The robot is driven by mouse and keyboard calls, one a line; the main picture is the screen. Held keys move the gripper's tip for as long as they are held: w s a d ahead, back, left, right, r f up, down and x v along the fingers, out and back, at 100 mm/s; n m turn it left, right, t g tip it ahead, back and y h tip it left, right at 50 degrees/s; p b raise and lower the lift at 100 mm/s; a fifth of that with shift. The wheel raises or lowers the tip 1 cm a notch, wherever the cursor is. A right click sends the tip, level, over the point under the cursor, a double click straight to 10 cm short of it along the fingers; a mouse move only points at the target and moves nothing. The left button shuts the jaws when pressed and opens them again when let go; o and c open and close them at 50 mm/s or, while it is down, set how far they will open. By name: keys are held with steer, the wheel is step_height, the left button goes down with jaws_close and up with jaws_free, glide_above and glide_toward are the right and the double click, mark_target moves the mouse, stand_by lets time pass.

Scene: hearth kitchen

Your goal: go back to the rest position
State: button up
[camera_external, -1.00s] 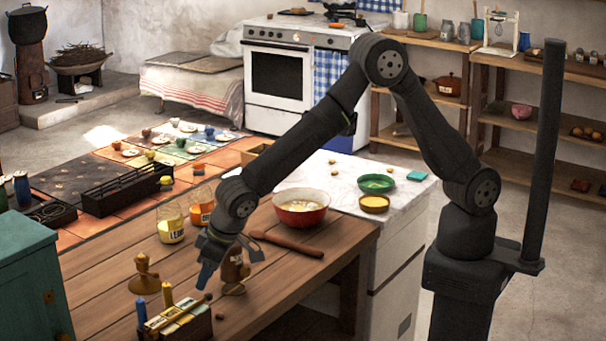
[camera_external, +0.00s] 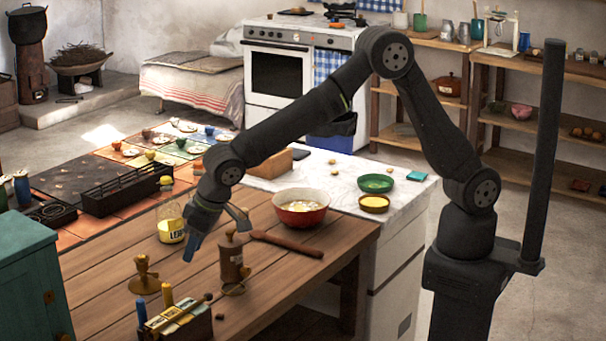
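My gripper (camera_external: 215,234) hangs over the wooden table (camera_external: 100,290), pointing down. Its two fingers are apart, with nothing visible between them, so it looks open and empty. A brown canister-like mill (camera_external: 231,262) stands upright just below and right of it. A glass jar with a yellow label (camera_external: 171,226) stands to its left, farther back. My arm reaches from its base at the right, bent at the elbow, over the white counter. The gripper's height above the table is hard to tell.
A red bowl (camera_external: 303,217) and a wooden utensil (camera_external: 288,244) lie right of the gripper. A brass candlestick (camera_external: 143,277) and a box with candles (camera_external: 180,328) stand at the front. A black rack (camera_external: 125,190) is farther back. The table between candlestick and mill is clear.

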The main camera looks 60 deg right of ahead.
steer(key=w+d+r+m, duration=0.1)
steer(key=w+d, duration=0.7)
steer(key=d, duration=0.2)
steer(key=w+d+r, duration=0.2)
steer(key=w+d, duration=0.6)
steer(key=d, duration=0.3)
steer(key=w+d+m, duration=0.1)
steer(key=w+d, duration=0.2)
steer(key=d, duration=1)
steer(key=w+d+h, duration=0.1)
steer(key=w+d, duration=0.2)
steer(key=d, duration=1)
steer(key=shift+w+d+f+m, duration=0.25)
steer(key=shift+w+d+m, duration=0.05)
steer(key=shift+m, duration=0.1)
